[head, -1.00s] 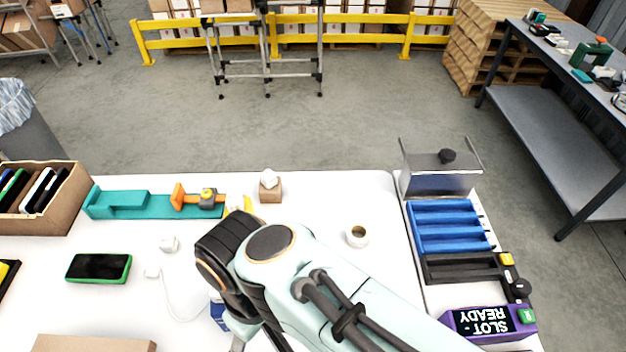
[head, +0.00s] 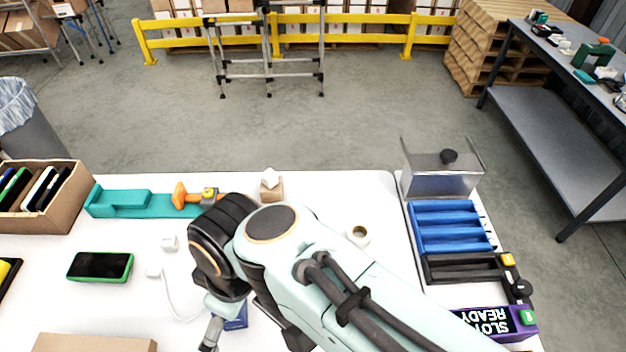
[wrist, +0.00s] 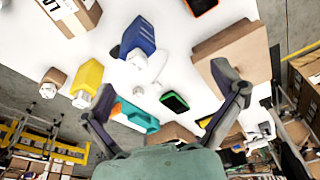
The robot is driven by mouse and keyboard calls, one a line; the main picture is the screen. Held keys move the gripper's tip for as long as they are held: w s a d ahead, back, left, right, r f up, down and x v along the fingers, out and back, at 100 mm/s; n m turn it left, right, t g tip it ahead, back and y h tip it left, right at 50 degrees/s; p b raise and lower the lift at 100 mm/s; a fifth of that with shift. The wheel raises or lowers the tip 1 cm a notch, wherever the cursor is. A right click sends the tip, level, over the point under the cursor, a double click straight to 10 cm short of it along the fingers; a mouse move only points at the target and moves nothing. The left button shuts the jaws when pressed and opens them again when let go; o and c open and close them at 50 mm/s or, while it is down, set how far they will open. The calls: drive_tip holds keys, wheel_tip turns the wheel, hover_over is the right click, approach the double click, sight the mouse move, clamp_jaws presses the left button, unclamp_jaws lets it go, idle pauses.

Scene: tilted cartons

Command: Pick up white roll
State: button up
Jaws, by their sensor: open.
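The white roll (head: 357,236) stands on the white table in the head view, right of my arm, with a brownish round centre showing. It is apart from my gripper, and I cannot make it out surely in the wrist view. My gripper (wrist: 165,85) is open in the wrist view, with its two dark fingers spread wide and nothing held between them. In the head view my arm largely hides the gripper; only a part shows low in the picture, left of the roll.
A blue box (wrist: 137,36) and white pieces are near the gripper. A yellow item (wrist: 88,78), a phone (head: 100,266), a teal holder (head: 120,202) and a small brown box (head: 271,190) are on the table. A blue slotted rack (head: 450,228) stands right of the roll.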

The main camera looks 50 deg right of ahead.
drive_tip(key=w+d+r+n+t, duration=0.2)
drive_tip(key=w+d, duration=0.4)
drive_tip(key=w, duration=0.6)
drive_tip(key=w+d+f+m, duration=0.1)
drive_tip(key=w+d+f, duration=0.3)
drive_tip(key=d, duration=0.6)
drive_tip(key=m+g+h, duration=0.1)
drive_tip(key=m+g, duration=0.3)
drive_tip(key=m, duration=0.1)
approach(360, 233)
drive_tip(key=shift+s+a+f, duration=0.15)
drive_tip(key=shift+a+f, duration=0.05)
drive_tip(key=shift+a, duration=0.2)
drive_tip(key=shift+s+a+f, duration=0.1)
drive_tip(key=shift+a+f, duration=0.15)
drive_tip(key=shift+a, duration=0.2)
drive_tip(key=shift+s+f, duration=0.15)
drive_tip(key=shift+f, duration=0.2)
wheel_tip(360, 233, down, 6)
drive_tip(key=shift+r, duration=0.1)
drive_tip(key=c, duration=1.3)
